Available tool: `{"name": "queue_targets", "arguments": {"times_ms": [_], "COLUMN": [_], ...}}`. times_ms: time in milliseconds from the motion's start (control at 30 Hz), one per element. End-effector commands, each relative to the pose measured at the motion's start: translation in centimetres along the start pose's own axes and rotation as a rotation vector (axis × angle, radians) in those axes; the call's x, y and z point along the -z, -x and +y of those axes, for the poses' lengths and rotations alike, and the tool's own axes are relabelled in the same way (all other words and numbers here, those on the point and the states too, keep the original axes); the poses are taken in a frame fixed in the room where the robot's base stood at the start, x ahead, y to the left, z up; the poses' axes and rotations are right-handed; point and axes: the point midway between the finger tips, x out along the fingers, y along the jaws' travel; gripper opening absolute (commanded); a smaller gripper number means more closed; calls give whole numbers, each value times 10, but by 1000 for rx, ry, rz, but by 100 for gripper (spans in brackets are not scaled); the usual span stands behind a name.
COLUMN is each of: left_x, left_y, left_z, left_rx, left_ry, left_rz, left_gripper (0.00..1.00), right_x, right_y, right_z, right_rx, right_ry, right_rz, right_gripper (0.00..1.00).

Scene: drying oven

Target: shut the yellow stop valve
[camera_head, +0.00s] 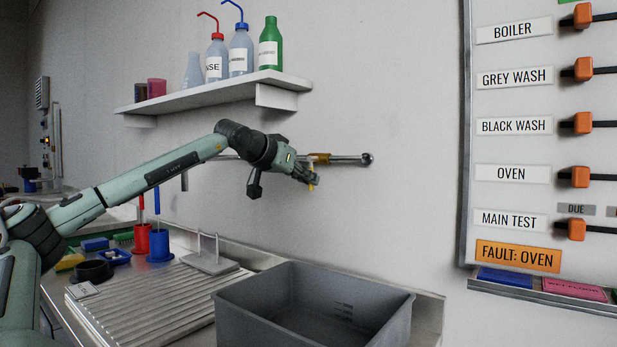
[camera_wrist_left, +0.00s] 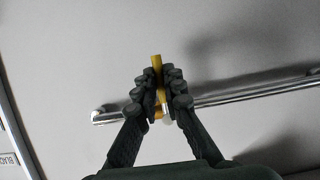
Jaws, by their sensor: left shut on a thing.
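The yellow stop valve sits on a metal pipe (camera_head: 345,158) that runs along the wall. Its yellow lever (camera_wrist_left: 156,68) stands between my left gripper's fingers in the left wrist view. My left gripper (camera_head: 309,180) is shut on this lever, and its fingers touch both sides. The brass valve body (camera_head: 320,157) shows just above the gripper in the head view. The pipe also shows in the left wrist view (camera_wrist_left: 250,92), running behind the fingers. Part of the valve is hidden by my fingers. My right gripper is not in view.
A grey basin (camera_head: 250,305) stands below on the counter, beside a ridged drainboard (camera_head: 150,298). A shelf (camera_head: 200,97) with several bottles is above my left arm. A labelled board (camera_head: 467,140) hangs at the right. The wall between pipe and board is clear.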

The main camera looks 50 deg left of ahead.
Motion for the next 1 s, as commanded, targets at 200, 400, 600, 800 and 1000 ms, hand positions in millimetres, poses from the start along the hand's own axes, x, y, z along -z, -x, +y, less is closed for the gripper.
{"name": "queue_targets", "arguments": {"times_ms": [200, 400, 600, 800, 1000], "left_x": [1, 1, 1, 1, 2], "left_y": [0, 1, 0, 0, 5], "left_z": [-1, -1, -1, -1, -1], "left_rx": [6, 6, 6, 5, 7], "left_ry": [-13, -13, -12, -11, -13], "left_rz": [3, 4, 3, 2, 3], "left_gripper": [0, 0, 27, 30, 30], "right_x": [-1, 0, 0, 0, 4], "right_y": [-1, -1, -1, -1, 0], "right_z": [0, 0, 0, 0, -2], "right_rx": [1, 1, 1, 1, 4], "right_ry": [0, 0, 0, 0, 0], "right_rz": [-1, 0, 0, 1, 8], "right_gripper": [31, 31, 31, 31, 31]}}
